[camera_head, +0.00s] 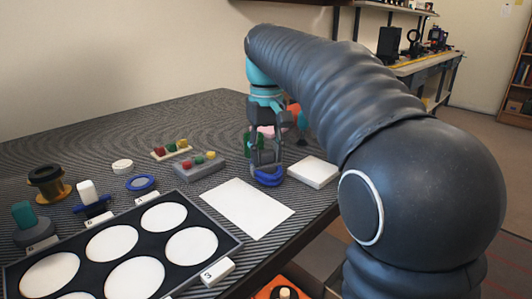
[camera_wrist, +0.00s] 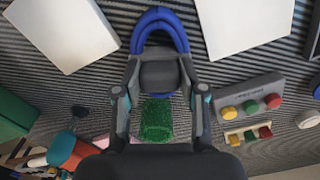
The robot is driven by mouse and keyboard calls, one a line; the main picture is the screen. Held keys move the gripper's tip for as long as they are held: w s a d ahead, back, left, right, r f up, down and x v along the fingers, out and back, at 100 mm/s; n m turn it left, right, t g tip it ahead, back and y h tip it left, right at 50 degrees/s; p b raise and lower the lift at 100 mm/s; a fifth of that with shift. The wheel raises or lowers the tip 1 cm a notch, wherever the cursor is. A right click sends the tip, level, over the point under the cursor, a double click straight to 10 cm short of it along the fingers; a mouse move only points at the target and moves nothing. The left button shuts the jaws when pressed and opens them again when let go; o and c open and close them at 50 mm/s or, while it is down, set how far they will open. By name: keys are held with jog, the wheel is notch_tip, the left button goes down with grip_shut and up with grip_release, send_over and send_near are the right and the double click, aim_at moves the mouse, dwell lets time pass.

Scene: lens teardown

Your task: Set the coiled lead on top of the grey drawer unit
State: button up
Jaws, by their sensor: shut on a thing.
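The coiled lead is a blue looped bundle (camera_head: 268,179) in the head view, low at the tips of my gripper (camera_head: 266,166). In the wrist view the blue coil (camera_wrist: 158,16) arches beyond the fingertips of my gripper (camera_wrist: 160,58). My gripper points down and is shut on the coil. I cannot tell whether the coil touches the table or hangs just above it. The part of the coil between the fingers is hidden. I cannot make out a grey drawer unit in either view.
A white flat block (camera_head: 313,171) is right of the coil; a white sheet (camera_head: 240,208) lies in front. A grey button box (camera_head: 199,167) is left. A black tray with white discs (camera_head: 121,243) fills the front left. A green piece (camera_wrist: 157,120) is close to my gripper.

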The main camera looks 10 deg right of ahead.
jog(key=shift+f, duration=0.15)
jog(key=o, duration=1.2)
